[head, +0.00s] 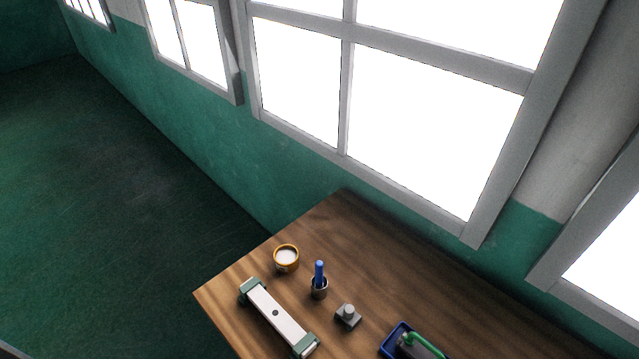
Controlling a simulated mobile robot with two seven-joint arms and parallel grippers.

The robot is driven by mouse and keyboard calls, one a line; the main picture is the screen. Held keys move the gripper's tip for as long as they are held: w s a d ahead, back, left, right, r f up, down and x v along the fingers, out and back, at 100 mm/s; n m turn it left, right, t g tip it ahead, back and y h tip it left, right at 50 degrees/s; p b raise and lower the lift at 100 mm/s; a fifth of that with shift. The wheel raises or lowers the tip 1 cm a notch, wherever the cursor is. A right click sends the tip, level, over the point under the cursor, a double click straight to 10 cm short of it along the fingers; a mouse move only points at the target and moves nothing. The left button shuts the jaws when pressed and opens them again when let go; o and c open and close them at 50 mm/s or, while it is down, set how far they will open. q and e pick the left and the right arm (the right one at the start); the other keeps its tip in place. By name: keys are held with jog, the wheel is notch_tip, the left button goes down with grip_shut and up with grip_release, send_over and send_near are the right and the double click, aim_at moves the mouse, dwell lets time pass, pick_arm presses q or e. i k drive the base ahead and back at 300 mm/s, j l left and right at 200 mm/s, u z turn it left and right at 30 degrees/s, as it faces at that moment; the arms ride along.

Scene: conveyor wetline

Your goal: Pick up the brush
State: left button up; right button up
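A dark item with a curved green handle (424,344) lies in a blue tray (392,340) at the bottom right of the table, partly cut by the picture's lower edge. A blue upright stick (319,270) stands in a small dark cup (319,291). I cannot tell for certain which of these two is the brush; no bristles can be made out. Neither of my grippers shows in the head view.
On the wooden table (370,240) are an orange-rimmed cup with white contents (286,259), a long white device with green ends (276,316) and a small grey block with a knob (348,317). The table's back part is clear. A green wall with windows stands behind.

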aim_at(318, 265)
jog(key=i, duration=0.4)
jog(key=k+l, duration=0.1)
jog(key=l, duration=0.35)
jog(key=k+l+z, duration=0.1)
jog(key=l, duration=0.8)
jog(key=k+z, duration=0.05)
